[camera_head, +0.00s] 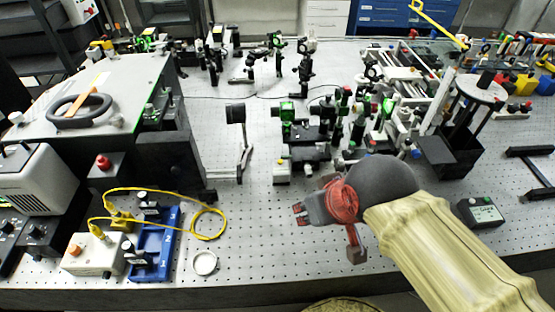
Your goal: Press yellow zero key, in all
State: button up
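I cannot make out a key marked zero. A small dark box (480,212) with a pale greenish panel lies on the bench at the right, beside my arm; any keys on it are too small to tell. My gripper (328,234), grey with red finger parts, is above the front middle of the bench, left of that box and clear of it. Its two fingers appear spread apart, with bare bench between them and nothing held. My beige-sleeved arm comes in from the lower right and hides part of the bench.
A cream box (92,262) with an orange button, a blue tray (152,250) and a looped yellow cable (222,222) are at the front left. Optical mounts (305,140) crowd the middle. A black stand (450,152) is at the right. The front middle is mostly clear.

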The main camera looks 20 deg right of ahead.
jog(key=c, duration=0.4)
